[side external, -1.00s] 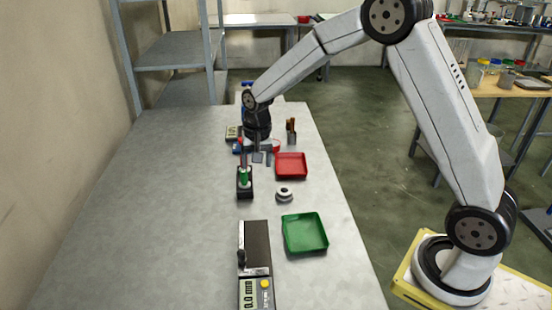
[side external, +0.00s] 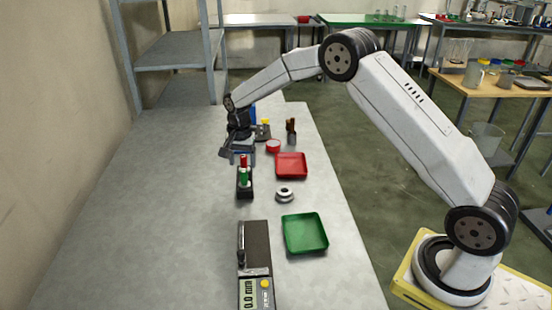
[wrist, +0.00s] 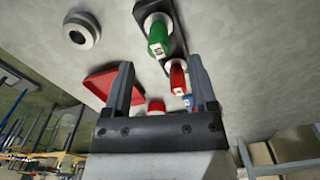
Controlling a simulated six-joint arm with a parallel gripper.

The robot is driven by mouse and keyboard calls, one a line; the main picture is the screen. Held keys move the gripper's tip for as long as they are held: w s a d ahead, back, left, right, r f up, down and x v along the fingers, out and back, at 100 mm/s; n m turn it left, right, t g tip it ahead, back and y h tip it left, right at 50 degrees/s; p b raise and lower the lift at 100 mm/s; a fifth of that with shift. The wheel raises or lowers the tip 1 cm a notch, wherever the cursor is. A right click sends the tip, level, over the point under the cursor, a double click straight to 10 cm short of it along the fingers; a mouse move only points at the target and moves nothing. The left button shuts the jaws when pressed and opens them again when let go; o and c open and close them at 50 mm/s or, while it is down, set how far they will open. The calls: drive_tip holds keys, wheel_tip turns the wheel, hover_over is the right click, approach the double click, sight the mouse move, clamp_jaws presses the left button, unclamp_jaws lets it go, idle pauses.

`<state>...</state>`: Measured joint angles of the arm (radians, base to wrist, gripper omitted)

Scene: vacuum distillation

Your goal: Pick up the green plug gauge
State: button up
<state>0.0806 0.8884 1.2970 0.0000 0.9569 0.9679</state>
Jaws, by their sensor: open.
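The green plug gauge (side external: 243,178) stands upright in a dark holder (side external: 245,194) on the grey table. The red plug gauge (side external: 243,160) stands just behind it in the side view. My gripper (side external: 237,152) is open and empty, behind and above the holder, tilted. In the wrist view, the green plug gauge (wrist: 160,36) lies beyond the fingertips of my gripper (wrist: 160,63). The red plug gauge (wrist: 178,76) shows between the fingers, nearer the right one, with a blue plug gauge (wrist: 187,101) below it. No finger visibly grips anything.
A red tray (side external: 291,177) and a green tray (side external: 287,245) lie right of the holder, with a metal ring (side external: 284,194) between them. A digital gauge (side external: 256,293) is at the front. The table's left side is clear.

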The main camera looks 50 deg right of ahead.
sight(244, 170)
drive_tip(key=shift+f, duration=0.7)
drive_tip(key=shift+f, duration=0.1)
drive_tip(key=shift+s+f, duration=0.1)
drive_tip(key=shift+f, duration=2.35)
clamp_jaws()
